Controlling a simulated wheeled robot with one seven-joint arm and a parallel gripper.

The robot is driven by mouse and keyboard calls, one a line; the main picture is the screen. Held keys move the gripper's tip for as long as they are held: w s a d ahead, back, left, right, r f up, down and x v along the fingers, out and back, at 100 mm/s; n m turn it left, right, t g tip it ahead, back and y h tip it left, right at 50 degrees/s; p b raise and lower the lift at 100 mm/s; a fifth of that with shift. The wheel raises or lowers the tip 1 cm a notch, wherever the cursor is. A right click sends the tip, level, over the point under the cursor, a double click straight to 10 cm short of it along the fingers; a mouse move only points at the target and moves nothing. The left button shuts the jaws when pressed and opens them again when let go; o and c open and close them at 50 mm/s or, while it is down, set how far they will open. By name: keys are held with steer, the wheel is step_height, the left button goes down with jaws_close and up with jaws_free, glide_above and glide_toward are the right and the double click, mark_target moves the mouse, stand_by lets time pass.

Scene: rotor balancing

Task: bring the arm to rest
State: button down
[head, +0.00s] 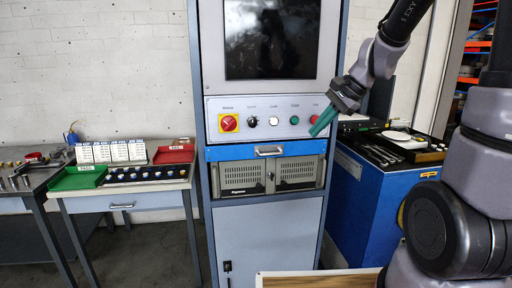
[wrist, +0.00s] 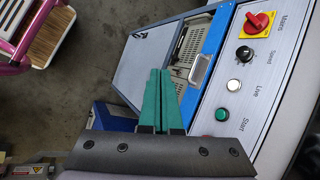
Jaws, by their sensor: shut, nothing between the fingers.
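My gripper (head: 322,123) has green fingers and is shut with nothing between them. In the head view it hangs in front of the right end of the control panel (head: 262,104) of a grey cabinet, and its fingers point down and left. In the wrist view the gripper (wrist: 159,75) shows its two green fingers side by side, with the panel to their right. The panel carries a red rotary switch on yellow (head: 229,123), a black knob (head: 252,121), a white button (head: 273,121) and a green button (head: 294,120). The fingers cover part of the panel's right end.
A dark screen (head: 270,40) sits above the panel, and a blue drawer (head: 225,153) below it. A blue bench (head: 358,205) with tools stands right, close under my arm. A left table (head: 150,199) holds trays and cards. Bare floor (head: 150,250) lies left of the cabinet.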

steer(key=s+d+r+n+t+h, duration=0.2)
steer(key=s+d+r+n, duration=0.1)
steer(key=s+r, duration=0.2)
steer(key=s+d+r+n+t+h, duration=0.2)
steer(key=s+d+r+n, duration=0.2)
steer(key=s, duration=0.5)
step_height(320, 180, up, 2)
steer(key=shift+d+r, duration=0.15)
steer(key=shift+d, duration=0.1)
stand_by(0.7)
